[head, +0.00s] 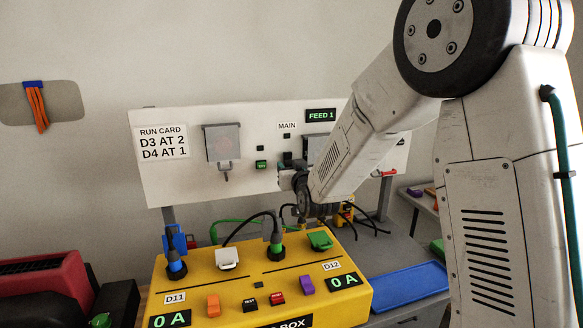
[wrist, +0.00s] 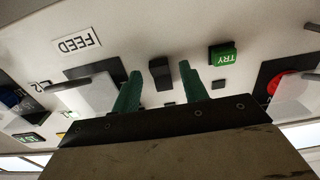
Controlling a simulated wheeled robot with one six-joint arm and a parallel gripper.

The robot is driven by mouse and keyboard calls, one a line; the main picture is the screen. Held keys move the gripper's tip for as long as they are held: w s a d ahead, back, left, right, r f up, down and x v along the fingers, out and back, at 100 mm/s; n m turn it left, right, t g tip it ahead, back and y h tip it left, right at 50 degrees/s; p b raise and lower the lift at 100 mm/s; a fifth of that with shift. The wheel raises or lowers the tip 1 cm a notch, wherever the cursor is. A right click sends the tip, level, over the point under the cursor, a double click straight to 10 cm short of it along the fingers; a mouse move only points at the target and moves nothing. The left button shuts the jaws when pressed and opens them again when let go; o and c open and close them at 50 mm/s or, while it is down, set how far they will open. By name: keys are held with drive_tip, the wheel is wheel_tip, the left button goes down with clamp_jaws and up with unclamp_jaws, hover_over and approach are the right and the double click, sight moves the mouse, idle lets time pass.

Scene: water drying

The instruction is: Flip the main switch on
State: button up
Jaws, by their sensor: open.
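The main switch is a small black block on the white panel (head: 180,190), below the MAIN label (head: 287,126). In the wrist view, which is upside down, the black switch (wrist: 161,74) stands between my two green fingers, left of the green TRY button (wrist: 223,55). My gripper (wrist: 160,88) is open, with one finger on each side of the switch. I see a gap on both sides and cannot tell whether the fingers touch the panel. In the head view my gripper (head: 290,165) is at the panel and partly hides the switch area.
A covered grey box (head: 222,142) with a padlock hangs left of the switch. In the wrist view, clear covers sit on both sides, one over a red knob (wrist: 276,84). A yellow box (head: 215,270) with plugs and cables stands below. A blue tray (head: 405,285) lies to its right.

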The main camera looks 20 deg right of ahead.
clamp_jaws()
drive_tip(key=shift+f, duration=0.1)
drive_tip(key=shift+w+f+t, duration=0.1)
drive_tip(key=shift+f+t, duration=0.1)
drive_tip(key=shift+t, duration=0.5)
drive_tip(key=shift+f+t, duration=0.1)
drive_tip(key=shift+t, duration=0.7)
